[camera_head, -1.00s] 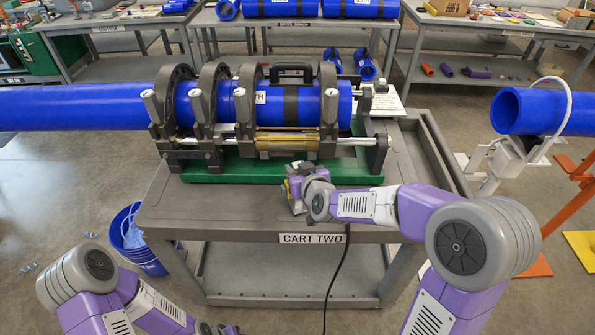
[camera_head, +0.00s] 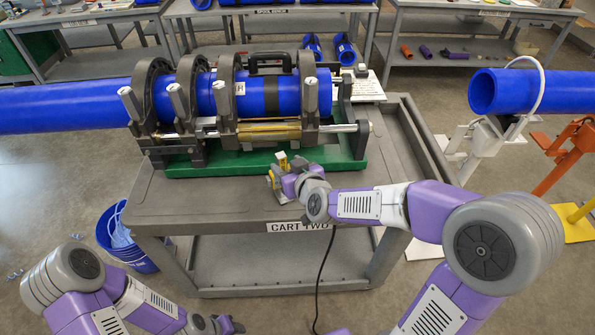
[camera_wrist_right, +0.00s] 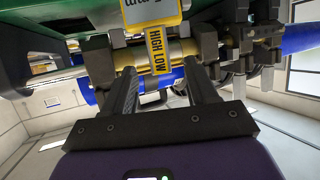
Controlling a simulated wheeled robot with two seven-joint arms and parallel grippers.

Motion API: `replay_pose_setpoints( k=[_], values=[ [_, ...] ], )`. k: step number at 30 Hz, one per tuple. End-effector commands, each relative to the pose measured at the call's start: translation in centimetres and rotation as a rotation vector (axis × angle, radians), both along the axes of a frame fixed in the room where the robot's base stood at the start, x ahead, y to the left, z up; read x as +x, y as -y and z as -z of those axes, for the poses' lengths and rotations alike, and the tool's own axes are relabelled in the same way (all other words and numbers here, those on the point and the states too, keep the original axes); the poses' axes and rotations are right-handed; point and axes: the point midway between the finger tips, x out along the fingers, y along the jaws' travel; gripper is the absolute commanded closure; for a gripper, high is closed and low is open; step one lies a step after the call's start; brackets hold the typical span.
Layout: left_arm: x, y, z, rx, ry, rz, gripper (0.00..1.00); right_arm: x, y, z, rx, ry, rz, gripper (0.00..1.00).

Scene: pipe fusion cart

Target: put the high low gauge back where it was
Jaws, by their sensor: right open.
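The high low gauge (camera_wrist_right: 158,45) is yellow with a black "HIGH LOW" label and shows at the top middle of the right wrist view. Its narrow labelled part lies between the two dark fingers of my right gripper (camera_wrist_right: 162,72), which are apart. In the head view my right gripper (camera_head: 282,176) is low over the front of the cart top, before the green base. Small yellow parts, likely the gauge (camera_head: 282,160), show beside it, mostly hidden. I cannot tell whether the gauge touches the cart top. My left gripper (camera_head: 228,325) is at the bottom edge, its fingers unclear.
The fusion machine (camera_head: 240,130) clamps a long blue pipe (camera_head: 70,108) on the grey cart (camera_head: 200,205). A black cable (camera_head: 322,275) hangs at the cart front. A blue bucket (camera_head: 125,240) stands left. Another blue pipe (camera_head: 540,92) rests on a stand at right. The cart's front left top is clear.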

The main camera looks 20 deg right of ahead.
Motion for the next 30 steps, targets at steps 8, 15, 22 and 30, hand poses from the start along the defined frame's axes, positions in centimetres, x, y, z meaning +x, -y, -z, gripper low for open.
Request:
replay_pose_setpoints(
  k=[8, 15, 22, 30],
  values=[
    [0.0, 0.0, -1.7, 0.0, 0.0, 0.0, 0.57, -4.7, 0.6, -2.2, 0.001, 0.002, 0.0, 0.42],
    [0.0, 0.0, -2.0, 0.0, 0.0, 0.0, 0.57, -6.1, 0.7, -2.6, -0.001, 0.0, 0.0, 0.42],
    [0.0, 0.0, -2.0, 0.0, 0.0, 0.0, 0.57, -5.9, 0.2, 1.4, 0.009, -0.102, -0.006, 0.42],
    [0.0, 0.0, -2.0, 0.0, 0.0, 0.0, 0.57, -8.8, -1.7, 17.5, 0.115, -0.532, 0.0, 0.42]
  ],
)
